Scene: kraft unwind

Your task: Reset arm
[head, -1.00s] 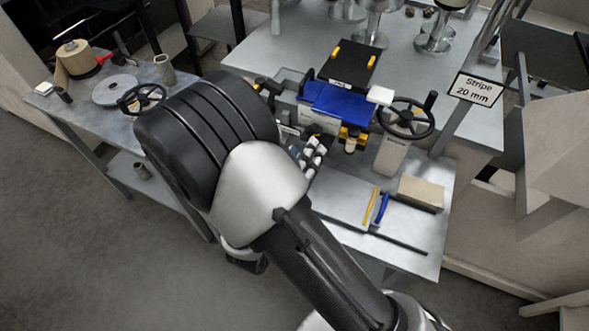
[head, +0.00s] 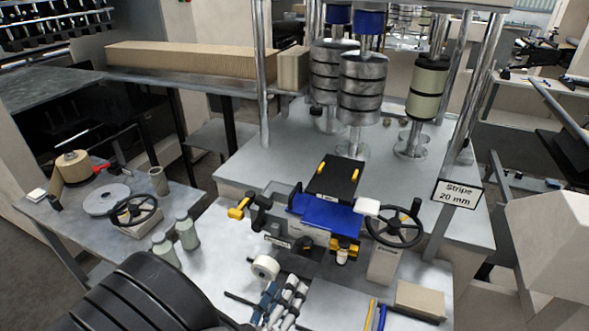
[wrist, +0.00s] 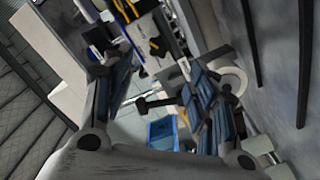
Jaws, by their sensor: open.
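My arm (head: 145,295) shows as a dark, ribbed rounded link at the lower left of the head view. It covers the near left part of the bench. My gripper (wrist: 157,85) is in the wrist view, its two dark padded fingers spread apart at left and right. No object is held between them; bench items, including a blue piece (wrist: 161,133), show beyond the gap.
A blue and black machine (head: 335,205) with a handwheel (head: 394,226) stands on the bench. A white roll (head: 265,268), grey bottles (head: 186,233) and a tan block (head: 420,299) are near it. A side table (head: 80,217) is at left. Steel posts rise behind.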

